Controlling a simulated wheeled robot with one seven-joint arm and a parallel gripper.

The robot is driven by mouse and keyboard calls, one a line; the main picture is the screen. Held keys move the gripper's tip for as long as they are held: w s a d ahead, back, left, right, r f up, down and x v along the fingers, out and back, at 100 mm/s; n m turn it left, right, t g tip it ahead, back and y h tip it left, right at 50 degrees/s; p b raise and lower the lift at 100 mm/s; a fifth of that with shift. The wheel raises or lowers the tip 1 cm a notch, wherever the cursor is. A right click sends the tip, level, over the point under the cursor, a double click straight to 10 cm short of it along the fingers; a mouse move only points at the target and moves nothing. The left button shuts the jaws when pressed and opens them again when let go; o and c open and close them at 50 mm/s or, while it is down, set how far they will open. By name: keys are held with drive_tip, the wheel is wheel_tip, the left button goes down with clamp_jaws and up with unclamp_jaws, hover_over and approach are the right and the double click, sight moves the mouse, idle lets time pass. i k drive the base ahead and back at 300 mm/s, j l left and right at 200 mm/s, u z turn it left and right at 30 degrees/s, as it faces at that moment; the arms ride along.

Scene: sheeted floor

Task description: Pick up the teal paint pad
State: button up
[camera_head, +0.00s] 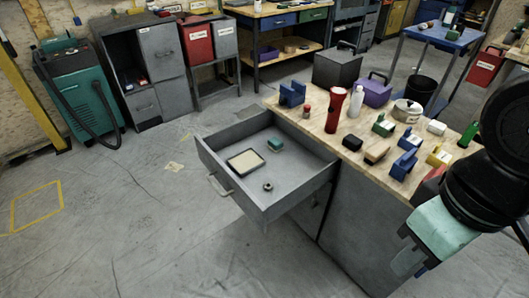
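A small teal block that looks like the teal paint pad (276,145) lies in the open grey drawer (222,172), toward its back. My gripper (408,260), with a mint-coloured body below a black wrist, hangs at the lower right, beside the bench front. It is well to the right of the drawer and apart from the pad. Its fingers are small and seen at a slant, so I cannot tell whether they are open.
The drawer also holds a pale framed tray (245,161) and a small dark ring-like part (268,186). The wooden benchtop (325,145) carries a red flashlight (336,108), a white bottle (356,100) and several blocks. Floor left of the drawer is clear.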

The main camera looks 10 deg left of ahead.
sight(274, 143)
drive_tip(key=k+u, duration=0.1)
drive_tip(key=u, duration=1.15)
drive_tip(key=i+l+u, duration=0.1)
drive_tip(key=u, duration=2.15)
drive_tip(key=j+z, duration=0.1)
drive_tip(key=z, duration=0.35)
drive_tip(key=j+z, duration=0.1)
drive_tip(key=z, duration=0.3)
drive_tip(key=l+z, duration=0.15)
drive_tip(key=z, duration=1.75)
drive_tip(key=i+j+z, duration=0.15)
drive_tip(key=i, duration=0.35)
drive_tip(key=i+j+z, duration=0.15)
drive_tip(key=i+j, duration=0.15)
drive_tip(key=i, duration=0.2)
drive_tip(key=i+j+z, duration=0.15)
drive_tip(key=i+j, duration=0.15)
drive_tip(key=i, duration=0.2)
